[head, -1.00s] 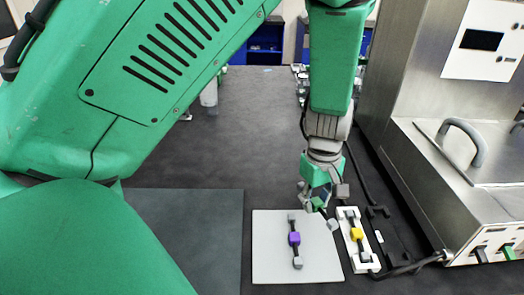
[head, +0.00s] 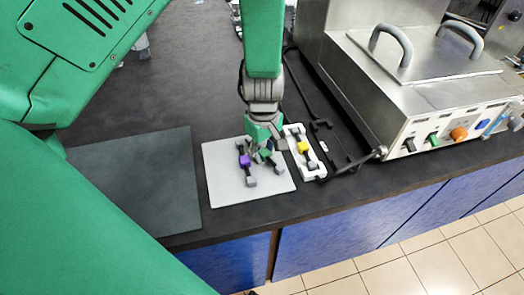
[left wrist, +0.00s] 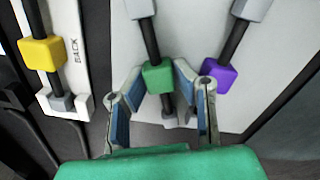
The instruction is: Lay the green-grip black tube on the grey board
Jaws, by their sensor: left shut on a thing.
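The green-grip black tube (left wrist: 158,77) is between the fingertips of my left gripper (left wrist: 158,72), which is shut on its green grip. In the head view my left gripper (head: 265,157) is over the right part of the light grey board (head: 222,188), and its fingers mostly hide the tube. The wrist view shows the tube roughly lengthwise above or on the board, beside a purple-grip black tube (left wrist: 219,78) lying there. I cannot tell whether the green-grip tube touches the board. My right gripper is not in view.
A yellow-grip black tube (head: 303,147) sits in a white holder (head: 292,130) just right of the board. Beyond it are a dark cable and a metal machine (head: 420,90) with coloured connectors. A dark mat (head: 135,180) lies left. The table's front edge is close.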

